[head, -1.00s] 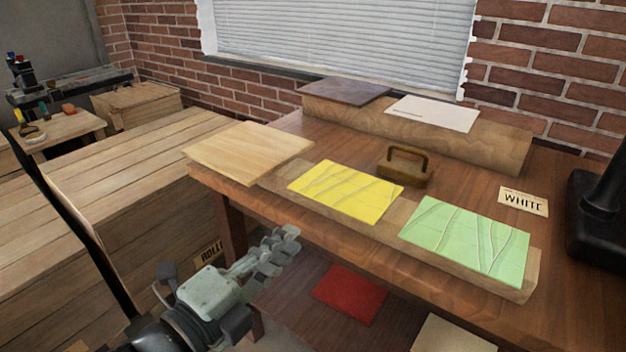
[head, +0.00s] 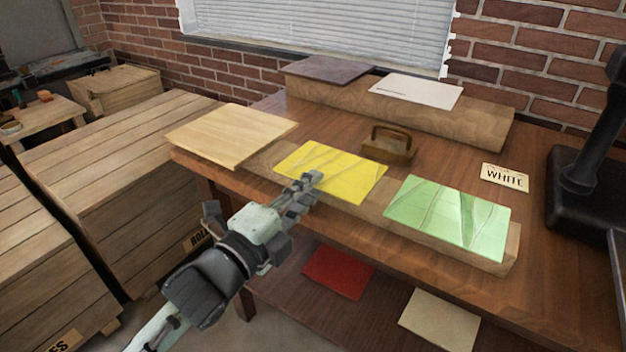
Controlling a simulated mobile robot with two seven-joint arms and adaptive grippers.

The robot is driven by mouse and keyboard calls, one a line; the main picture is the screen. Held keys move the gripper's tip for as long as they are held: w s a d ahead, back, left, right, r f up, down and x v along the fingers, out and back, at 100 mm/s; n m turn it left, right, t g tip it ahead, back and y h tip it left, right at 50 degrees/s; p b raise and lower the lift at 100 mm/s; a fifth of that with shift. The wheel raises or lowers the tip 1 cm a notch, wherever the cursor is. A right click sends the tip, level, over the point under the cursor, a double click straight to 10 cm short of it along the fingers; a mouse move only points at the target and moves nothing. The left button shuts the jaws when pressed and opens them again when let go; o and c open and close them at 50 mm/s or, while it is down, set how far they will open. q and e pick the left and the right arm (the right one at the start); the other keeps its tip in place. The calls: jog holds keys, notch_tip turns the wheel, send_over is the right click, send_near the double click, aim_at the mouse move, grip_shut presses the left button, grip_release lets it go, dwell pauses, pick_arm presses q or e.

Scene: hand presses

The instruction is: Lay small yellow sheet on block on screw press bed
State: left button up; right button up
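The yellow sheet (head: 345,172), marked with thin curved and straight lines, lies flat on a low wooden ledge along the front of the table. My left gripper (head: 308,188) reaches in from the lower left. In the picture it overlaps the sheet's near left edge and hides a little of it. I cannot tell whether it touches the sheet, nor whether its fingers are apart. The sheet does not look lifted. My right gripper is out of view. I see no screw press bed or block that I can identify.
A green sheet (head: 440,212) lies right of the yellow one. Behind stand a wooden-handled tool (head: 388,148) and a WHITE card (head: 504,177). A pale board (head: 232,135) lies at left, a black stand (head: 578,195) at right. Red (head: 338,272) and cream (head: 440,319) sheets lie on the lower shelf.

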pick_arm(q)
jog(key=shift+w+d, duration=0.1)
jog(key=shift+w, duration=0.05)
jog(key=shift+c, duration=0.4)
grip_shut()
jog(key=shift+r+p, duration=0.9)
jog(key=shift+p, duration=0.05)
jog(key=shift+r, duration=0.65)
jog(key=shift+f, duration=0.1)
